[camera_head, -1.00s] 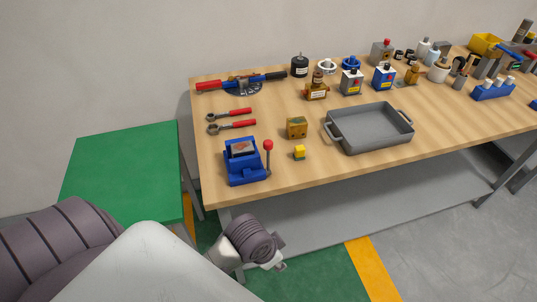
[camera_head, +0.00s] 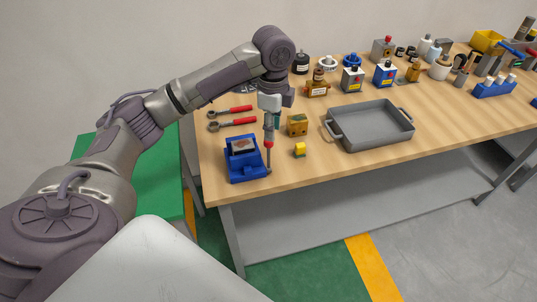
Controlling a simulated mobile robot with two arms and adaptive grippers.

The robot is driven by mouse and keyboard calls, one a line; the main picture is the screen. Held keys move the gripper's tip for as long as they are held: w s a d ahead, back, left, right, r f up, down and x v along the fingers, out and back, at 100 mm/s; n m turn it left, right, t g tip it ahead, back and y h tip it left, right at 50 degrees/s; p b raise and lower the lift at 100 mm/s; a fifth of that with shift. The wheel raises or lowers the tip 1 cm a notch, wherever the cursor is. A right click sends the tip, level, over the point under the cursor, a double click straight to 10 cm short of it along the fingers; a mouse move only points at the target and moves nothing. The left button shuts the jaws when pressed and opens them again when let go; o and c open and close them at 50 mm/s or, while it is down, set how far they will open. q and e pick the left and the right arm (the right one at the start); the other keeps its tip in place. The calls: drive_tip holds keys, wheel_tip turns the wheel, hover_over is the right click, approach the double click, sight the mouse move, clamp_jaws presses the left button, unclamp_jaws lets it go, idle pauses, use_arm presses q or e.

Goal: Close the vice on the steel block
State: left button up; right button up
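The blue vice (camera_head: 246,173) sits at the near left corner of the wooden table. The steel block (camera_head: 243,146) lies in the top of the vice, between its jaws; any gap is too small to make out. The vice's upright lever with a red knob (camera_head: 268,144) stands at its right side. My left gripper (camera_head: 269,136) points down right at the red knob, from above. Its fingers are small and partly overlap the knob, so I cannot tell whether they are open or shut, or touching it. My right gripper is not in view.
A brass-coloured block (camera_head: 297,125) and a small yellow cube (camera_head: 299,150) stand just right of the lever. A grey tray (camera_head: 372,141) is further right. Two red-handled wrenches (camera_head: 232,124) lie behind the vice. Several bottles and parts line the back.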

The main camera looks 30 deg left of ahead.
use_arm(q)
drive_tip(key=shift+w+a+r, duration=0.1)
drive_tip(key=shift+a+r, duration=0.6)
drive_tip(key=shift+r, duration=0.15)
drive_tip(key=p, duration=0.3)
approach(269, 167)
drive_tip(key=f, duration=0.5)
drive_tip(key=shift+w+a+f, duration=0.15)
drive_tip(key=shift+a+f, duration=0.05)
clamp_jaws()
